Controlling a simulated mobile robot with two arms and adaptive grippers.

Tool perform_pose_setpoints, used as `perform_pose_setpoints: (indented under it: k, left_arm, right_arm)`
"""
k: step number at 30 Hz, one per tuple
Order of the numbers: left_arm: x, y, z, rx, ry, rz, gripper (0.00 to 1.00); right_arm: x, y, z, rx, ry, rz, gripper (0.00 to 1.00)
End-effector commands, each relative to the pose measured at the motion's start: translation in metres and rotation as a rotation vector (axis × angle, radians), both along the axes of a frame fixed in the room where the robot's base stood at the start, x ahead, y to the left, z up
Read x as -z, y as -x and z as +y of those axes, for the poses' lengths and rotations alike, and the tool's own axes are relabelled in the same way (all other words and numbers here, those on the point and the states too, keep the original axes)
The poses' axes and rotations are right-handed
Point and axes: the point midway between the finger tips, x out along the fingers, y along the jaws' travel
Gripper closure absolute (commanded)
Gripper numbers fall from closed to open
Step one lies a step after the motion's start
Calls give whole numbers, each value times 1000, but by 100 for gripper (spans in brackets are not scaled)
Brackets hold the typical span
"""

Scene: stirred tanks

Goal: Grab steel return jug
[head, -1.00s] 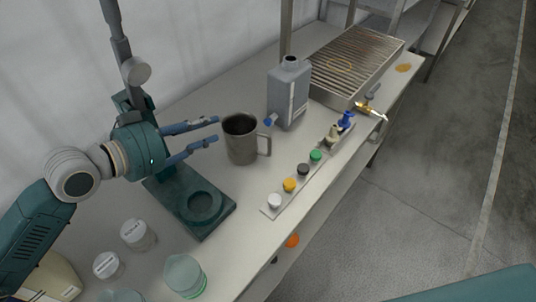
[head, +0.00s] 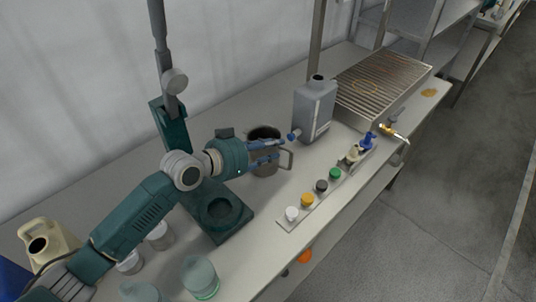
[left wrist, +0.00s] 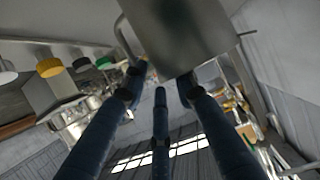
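The steel return jug (head: 264,166) is a dull grey metal mug with a handle on its right side, upright on the bench. My left gripper (head: 266,151) is at the jug, its blue fingers crossing in front of the upper body and partly hiding it. In the left wrist view the jug (left wrist: 185,35) fills the top centre, close beyond the fingertips of my left gripper (left wrist: 160,88). The fingers stand apart there, and no hold shows; whether they touch the jug is unclear. My right gripper is out of view.
A grey bottle (head: 314,110) stands just behind the jug, near a slatted metal tray (head: 380,82). A strip of coloured knobs (head: 321,187) runs along the front edge. A teal stand (head: 226,212) and lidded jars (head: 200,277) are nearer.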

Motion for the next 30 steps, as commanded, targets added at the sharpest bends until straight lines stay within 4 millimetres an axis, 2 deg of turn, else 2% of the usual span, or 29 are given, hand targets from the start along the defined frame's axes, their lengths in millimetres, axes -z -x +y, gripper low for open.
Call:
perform_pose_setpoints:
  k: [3,10,14,15,30]
  left_arm:
    - [3,-5,-7,1,0,2,72]
    - [4,-5,-7,1,0,1,72]
    - [4,-5,-7,1,0,1,98]
    - [4,-5,-7,1,0,1,100]
    - [6,-5,-6,0,-1,4,100]
  right_arm:
    - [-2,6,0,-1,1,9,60]
    - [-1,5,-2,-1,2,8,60]
    - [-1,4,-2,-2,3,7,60]
    - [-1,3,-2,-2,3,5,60]
    - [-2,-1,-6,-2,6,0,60]
